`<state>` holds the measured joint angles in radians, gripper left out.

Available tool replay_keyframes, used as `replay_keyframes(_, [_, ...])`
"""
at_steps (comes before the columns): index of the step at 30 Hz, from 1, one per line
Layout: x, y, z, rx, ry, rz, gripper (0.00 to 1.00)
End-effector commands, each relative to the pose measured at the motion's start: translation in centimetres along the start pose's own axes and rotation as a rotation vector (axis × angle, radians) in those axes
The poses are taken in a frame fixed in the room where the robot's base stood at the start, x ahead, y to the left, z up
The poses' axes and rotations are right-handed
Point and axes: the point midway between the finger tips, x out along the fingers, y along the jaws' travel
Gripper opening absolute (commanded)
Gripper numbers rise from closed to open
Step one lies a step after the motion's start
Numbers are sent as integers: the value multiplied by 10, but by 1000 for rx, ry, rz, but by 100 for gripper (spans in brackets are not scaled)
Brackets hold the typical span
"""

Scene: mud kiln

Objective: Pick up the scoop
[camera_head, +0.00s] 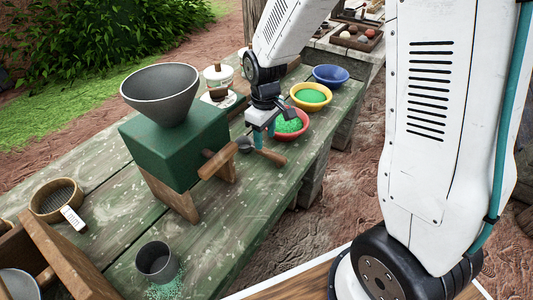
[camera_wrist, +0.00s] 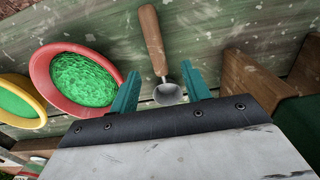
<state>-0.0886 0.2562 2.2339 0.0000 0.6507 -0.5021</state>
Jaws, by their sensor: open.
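The scoop has a wooden handle (camera_head: 271,156) and a small grey metal bowl (camera_head: 245,144). It lies on the green worn table, between the red bowl and the green box. In the wrist view its handle (camera_wrist: 152,38) points away from me and its metal bowl (camera_wrist: 168,93) lies between the fingertips. My gripper (camera_head: 264,134) is open above the scoop, its two teal fingers (camera_wrist: 160,90) on either side of the metal bowl. The fingers do not appear to touch it. The height gap is hard to tell.
A red bowl (camera_head: 305,134) of green grains stands close beside my gripper, with a yellow bowl (camera_head: 311,107) and a blue bowl (camera_head: 331,86) beyond. A green box with a funnel (camera_head: 160,93) and wooden legs stands left. A metal cup (camera_head: 156,262) sits near the front.

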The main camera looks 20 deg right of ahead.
Motion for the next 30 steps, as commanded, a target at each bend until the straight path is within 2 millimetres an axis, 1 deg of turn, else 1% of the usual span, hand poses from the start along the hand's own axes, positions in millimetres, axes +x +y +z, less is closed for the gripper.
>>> replay_keyframes(1, [6, 0, 1, 1, -3, -2, 47])
replay_keyframes(5, [21, 1, 2, 2, -4, -2, 47])
replay_keyframes(10, [48, 3, 2, 2, -5, -3, 47])
replay_keyframes(13, [59, 3, 2, 2, -4, -2, 47])
replay_keyframes(16, [64, 3, 1, 2, -1, -1, 47])
replay_keyframes(22, [64, 3, 1, 1, 0, 0, 47])
replay_keyframes(23, [64, 3, 1, 1, 0, 0, 42])
replay_keyframes(24, [64, 3, 1, 1, 0, 0, 31])
replay_keyframes(26, [64, 3, 1, 1, 0, 0, 14])
replay_keyframes(27, [64, 3, 1, 1, 0, 0, 3])
replay_keyframes(28, [64, 3, 1, 2, 0, 0, 0])
replay_keyframes(30, [64, 3, 1, 2, 0, 0, 0])
